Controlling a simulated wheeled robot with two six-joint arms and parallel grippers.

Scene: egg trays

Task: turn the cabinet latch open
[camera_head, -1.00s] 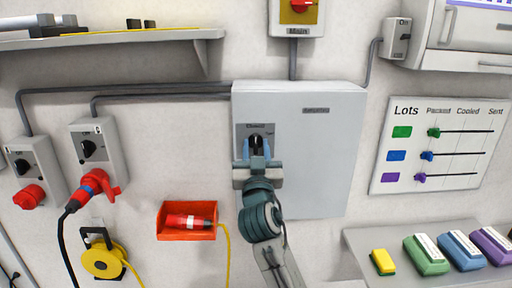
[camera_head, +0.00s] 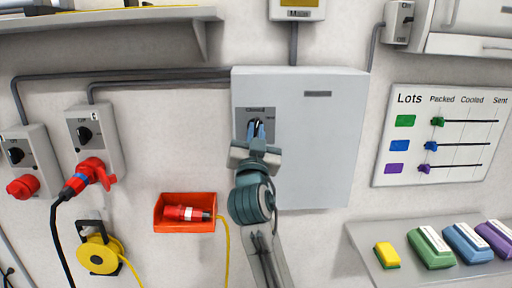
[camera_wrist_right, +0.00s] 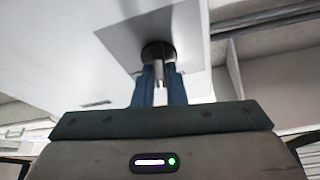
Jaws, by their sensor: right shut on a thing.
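The grey cabinet (camera_head: 320,150) is mounted on the wall with its door shut. Its latch (camera_head: 257,124) is a dark knob on a darker grey plate (camera_head: 268,113) at the door's left side. My right gripper (camera_head: 256,131) is at the latch, its blue fingers closed around the handle. In the right wrist view the two blue fingers (camera_wrist_right: 160,88) grip the handle of the round dark latch (camera_wrist_right: 157,52). The fingers partly hide the handle, so its exact angle is hard to tell. My left gripper is not in view.
Left of the cabinet are two switch boxes with red plugs (camera_head: 92,172) and a red tray (camera_head: 185,225) holding a red connector. A yellow cable reel (camera_head: 98,255) hangs below. A lots board (camera_head: 445,135) and a shelf with coloured blocks (camera_head: 430,248) are at the right.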

